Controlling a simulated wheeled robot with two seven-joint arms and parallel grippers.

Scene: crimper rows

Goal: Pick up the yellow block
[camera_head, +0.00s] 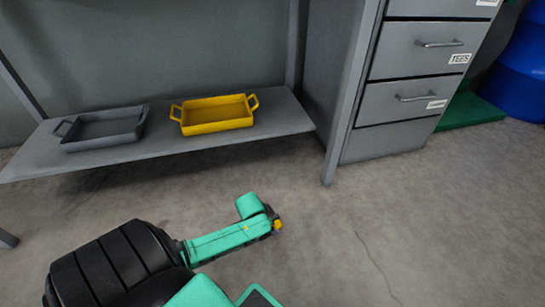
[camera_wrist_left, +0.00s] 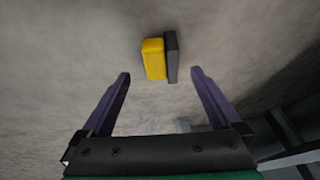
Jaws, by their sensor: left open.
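The yellow block (camera_wrist_left: 153,58) lies on the grey floor in the left wrist view, just beyond the fingertips and between their lines. A dark grey block (camera_wrist_left: 172,57) sits against its right side. My left gripper (camera_wrist_left: 160,72) is open and empty, its two purple fingers spread to either side of the block's near end. In the head view a small yellow patch (camera_head: 278,224) shows at the end of my green arm. I cannot tell there whether it is the block. My left fingers are hidden in that view. My right gripper is not in view.
A grey shelf (camera_head: 185,158) holds a grey tray (camera_head: 104,128) and a yellow tray (camera_head: 216,114). A grey drawer cabinet (camera_head: 415,75) stands right of it, with a blue drum (camera_head: 525,75) behind. The floor (camera_head: 400,220) at the right is clear.

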